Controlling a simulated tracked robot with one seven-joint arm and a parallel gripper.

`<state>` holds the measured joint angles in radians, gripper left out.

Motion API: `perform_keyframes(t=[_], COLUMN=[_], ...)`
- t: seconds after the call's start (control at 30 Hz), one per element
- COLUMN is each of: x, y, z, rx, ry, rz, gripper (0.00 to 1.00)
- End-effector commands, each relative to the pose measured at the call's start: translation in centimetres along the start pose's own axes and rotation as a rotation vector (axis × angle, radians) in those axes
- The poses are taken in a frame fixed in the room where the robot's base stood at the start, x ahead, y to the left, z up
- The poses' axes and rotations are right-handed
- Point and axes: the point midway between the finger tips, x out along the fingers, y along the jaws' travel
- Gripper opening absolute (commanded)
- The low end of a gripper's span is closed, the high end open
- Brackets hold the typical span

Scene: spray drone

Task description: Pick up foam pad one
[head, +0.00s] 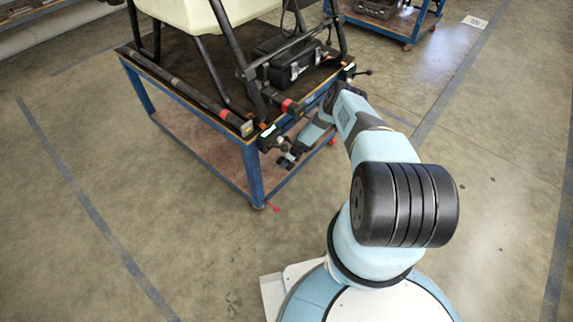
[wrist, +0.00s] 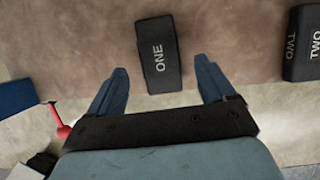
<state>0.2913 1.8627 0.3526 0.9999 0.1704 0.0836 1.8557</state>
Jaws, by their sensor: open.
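Foam pad one is a black block (wrist: 158,52) marked "ONE" in the wrist view. It lies on a brown shelf surface (wrist: 75,40), a little tilted in the picture. My gripper (wrist: 160,88) is open, with one blue finger on each side of the pad's lower end. The fingers are apart from the pad, and most of the pad reaches beyond the fingertips. I cannot tell the height gap. In the head view my gripper (head: 288,160) is at the near edge of the cart's lower shelf (head: 205,142), and the pad is not visible there.
A second black block (wrist: 303,45) marked "TWO" lies to the right. The blue cart (head: 253,172) has legs and an upper deck above the shelf, carrying a black case (head: 290,65) and a pale tank (head: 205,12). A red caster lever (wrist: 60,122) shows at lower left.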

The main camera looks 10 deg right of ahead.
Motion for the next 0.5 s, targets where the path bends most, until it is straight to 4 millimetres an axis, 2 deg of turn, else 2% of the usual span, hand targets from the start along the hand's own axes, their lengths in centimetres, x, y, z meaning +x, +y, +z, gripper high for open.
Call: perform_keyframes(t=[0.2,0.5], x=[2.4,3.4], y=[0.0,-0.1], z=[-0.2,-0.2], rx=[-0.001,0.001], ry=[-0.001,-0.001], rz=[0.000,-0.001], gripper=[0.83,0.83])
